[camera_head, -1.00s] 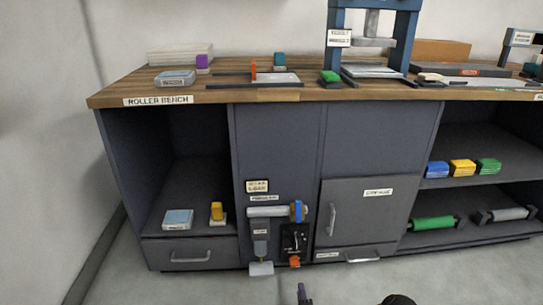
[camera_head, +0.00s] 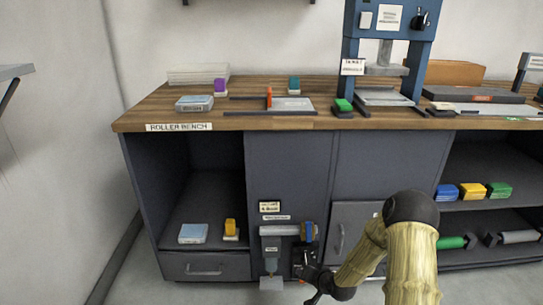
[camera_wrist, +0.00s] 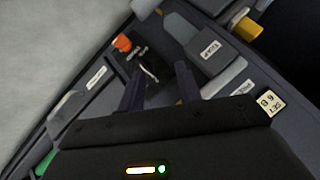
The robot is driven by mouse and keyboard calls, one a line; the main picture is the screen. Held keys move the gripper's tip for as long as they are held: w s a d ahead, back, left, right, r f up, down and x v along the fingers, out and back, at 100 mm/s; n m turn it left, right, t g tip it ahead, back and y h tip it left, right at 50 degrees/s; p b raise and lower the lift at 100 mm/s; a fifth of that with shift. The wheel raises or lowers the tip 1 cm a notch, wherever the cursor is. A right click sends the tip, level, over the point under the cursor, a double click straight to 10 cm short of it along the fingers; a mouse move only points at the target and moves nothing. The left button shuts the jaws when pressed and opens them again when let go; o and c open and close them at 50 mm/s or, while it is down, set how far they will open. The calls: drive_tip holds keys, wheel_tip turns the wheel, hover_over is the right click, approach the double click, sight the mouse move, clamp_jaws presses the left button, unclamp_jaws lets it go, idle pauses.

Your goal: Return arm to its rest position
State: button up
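My gripper (camera_head: 314,283) is low in front of the bench cabinet in the head view, beside the wall-mounted unit with a horizontal grey cylinder (camera_head: 279,231). My tan arm reaches down to it from the right and covers part of the cabinet door. In the wrist view, the two dark fingers of my gripper (camera_wrist: 160,70) stand apart with nothing held between them. Beyond them are a black panel with a lever (camera_wrist: 150,72) and an orange knob (camera_wrist: 122,43). The fingers appear clear of the panel, but the exact gap cannot be told.
The roller bench (camera_head: 215,121) has a wooden top with a blue press (camera_head: 352,60) and several small blocks. A drawer (camera_head: 205,267) is shut at the lower left. Coloured blocks (camera_head: 472,191) sit on the right shelf. The floor at the left is clear.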

drive_tip(key=s+d+r+n+g+h+p, duration=0.2)
drive_tip(key=s+r+g+p, duration=0.15)
drive_tip(key=s+r, duration=1.1)
drive_tip(key=s+d+r+n+g+h+p, duration=0.1)
drive_tip(key=s+r+n+g+h+p, duration=0.3)
drive_tip(key=s+r, duration=1)
drive_tip(key=w+r+m+y+p, duration=0.1)
drive_tip(key=w+r+p, duration=0.1)
drive_tip(key=r+p, duration=1.7)
drive_tip(key=w+r+m+t+p, duration=0.1)
drive_tip(key=r+p, duration=1.8)
drive_tip(key=r, duration=0.2)
drive_tip(key=shift+w+d+y+p, duration=0.25)
drive_tip(key=shift+w+y+p, duration=0.1)
drive_tip(key=shift+y+p, duration=0.05)
drive_tip(key=shift+t, duration=0.25)
